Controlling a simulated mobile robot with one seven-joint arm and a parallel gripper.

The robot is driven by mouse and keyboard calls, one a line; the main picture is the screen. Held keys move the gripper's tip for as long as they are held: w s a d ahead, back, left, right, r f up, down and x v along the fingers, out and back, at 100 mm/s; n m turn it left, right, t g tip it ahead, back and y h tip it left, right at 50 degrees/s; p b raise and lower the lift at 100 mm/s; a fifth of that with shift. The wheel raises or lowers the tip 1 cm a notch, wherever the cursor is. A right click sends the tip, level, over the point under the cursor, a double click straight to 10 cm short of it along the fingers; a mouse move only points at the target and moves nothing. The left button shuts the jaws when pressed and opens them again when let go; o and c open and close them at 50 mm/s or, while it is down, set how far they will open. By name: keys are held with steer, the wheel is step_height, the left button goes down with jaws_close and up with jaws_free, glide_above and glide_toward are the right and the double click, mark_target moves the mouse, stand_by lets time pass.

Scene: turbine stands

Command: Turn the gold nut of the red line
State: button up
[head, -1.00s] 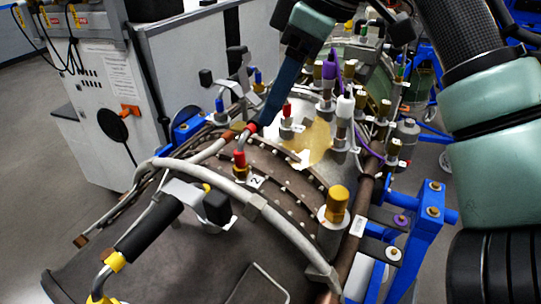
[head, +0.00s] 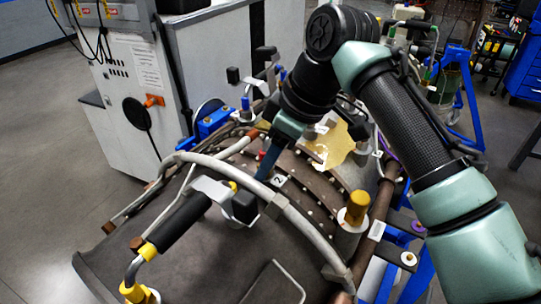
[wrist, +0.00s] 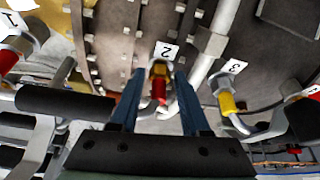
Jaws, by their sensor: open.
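In the wrist view, the gold nut (wrist: 159,69) sits on a fitting beside the tag marked 2. The red line (wrist: 159,90) runs from the nut toward my gripper. My gripper (wrist: 159,74) is open, with one blue finger on each side of the nut and red line. Gaps show on both sides, and I cannot tell whether the fingertips are level with the nut in depth. In the head view, my gripper (head: 266,172) points down beside the tag 2. Only a small bit of the red line (head: 261,155) shows there, and the nut is hidden.
In the wrist view, a yellow-sleeved fitting (wrist: 227,102) by tag 3 stands right of my gripper, with a grey pipe (wrist: 208,62) between. A black-sleeved pipe (wrist: 66,102) lies close on the left. Another red-sleeved fitting (wrist: 8,62) is by tag 1.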

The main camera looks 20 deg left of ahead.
jaws_close()
